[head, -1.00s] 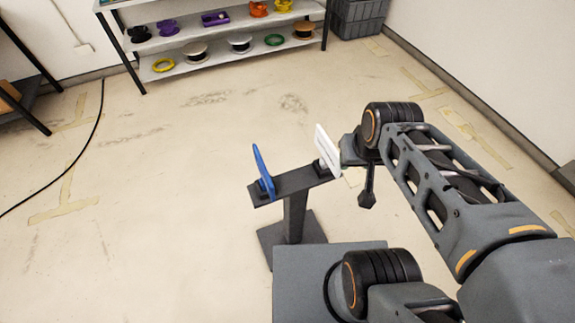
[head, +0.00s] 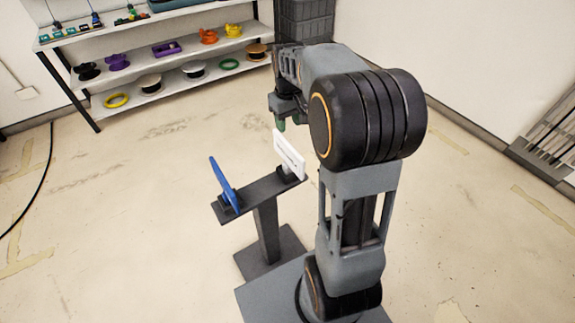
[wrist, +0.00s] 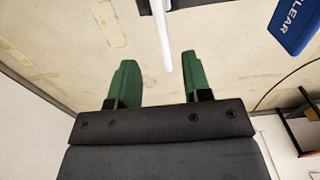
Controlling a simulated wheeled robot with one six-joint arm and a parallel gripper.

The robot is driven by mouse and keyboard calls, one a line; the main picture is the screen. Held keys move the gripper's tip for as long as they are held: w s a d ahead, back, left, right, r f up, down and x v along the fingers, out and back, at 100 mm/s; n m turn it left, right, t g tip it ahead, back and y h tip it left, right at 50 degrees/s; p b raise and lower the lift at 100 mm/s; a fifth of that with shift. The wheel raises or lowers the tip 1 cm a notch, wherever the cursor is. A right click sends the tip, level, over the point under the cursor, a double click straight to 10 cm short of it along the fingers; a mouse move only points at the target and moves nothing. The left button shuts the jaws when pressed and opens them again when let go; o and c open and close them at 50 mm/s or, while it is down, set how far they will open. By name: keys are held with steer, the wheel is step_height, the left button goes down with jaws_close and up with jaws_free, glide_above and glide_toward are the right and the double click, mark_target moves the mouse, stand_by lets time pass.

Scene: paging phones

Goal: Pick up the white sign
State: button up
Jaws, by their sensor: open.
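The white sign (head: 289,154) stands upright, slightly tilted, on the right end of a dark stand's crossbar (head: 262,196). A blue sign (head: 224,185) stands on the left end. In the wrist view the white sign (wrist: 163,35) shows edge-on as a thin white strip, and the blue sign (wrist: 293,22) reads "CLEAR". My gripper (wrist: 155,75) is open, its two green fingers on either side of the strip's line, with the sign's near end between or just beyond the tips. In the head view my gripper (head: 289,124) is just behind the white sign, partly hidden; contact cannot be told.
A shelf (head: 165,65) with coloured rings and spools stands against the back wall. Grey crates (head: 303,22) are stacked beside it. A black cable (head: 42,190) lies on the floor at left. Floor around the stand is clear.

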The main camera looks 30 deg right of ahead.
mark_target(288, 153)
step_height(288, 153, down, 13)
steer(key=shift+r+b, duration=0.2)
steer(key=shift+b, duration=0.2)
steer(key=shift+f, duration=0.15)
stand_by(0.6)
steer(key=shift+c, duration=0.4)
jaws_close()
